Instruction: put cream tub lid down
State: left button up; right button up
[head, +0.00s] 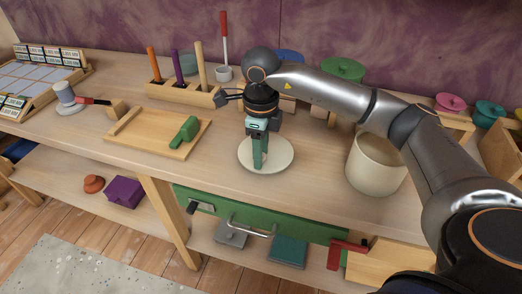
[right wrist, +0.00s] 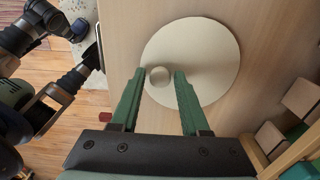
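The cream tub lid (head: 285,151) is a flat round disc lying on the bench top, near its front edge. In the right wrist view the lid (right wrist: 215,60) shows whole, with a small round knob (right wrist: 159,76). My right gripper (head: 258,163) points down over the lid. In the right wrist view its green fingers (right wrist: 159,74) are apart, one on each side of the knob, with a small gap showing on both sides. The cream tub (head: 374,170) stands open to the right of the lid, partly behind my right arm. My left gripper does not show.
A wooden tray (head: 150,139) with a green object (head: 184,133) lies left of the lid. A peg block (head: 187,93) with coloured sticks stands behind. A green drawer front (head: 300,222) is below the bench edge. Coloured lidded pots (head: 452,102) stand at the back right.

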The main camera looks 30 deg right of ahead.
jog(key=shift+o, duration=1)
notch_tip(320, 180, up, 12)
jog(key=p, duration=0.1)
jog(key=shift+r+p, duration=0.2)
jog(key=shift+p, duration=0.15)
jog(key=shift+a+f, duration=0.1)
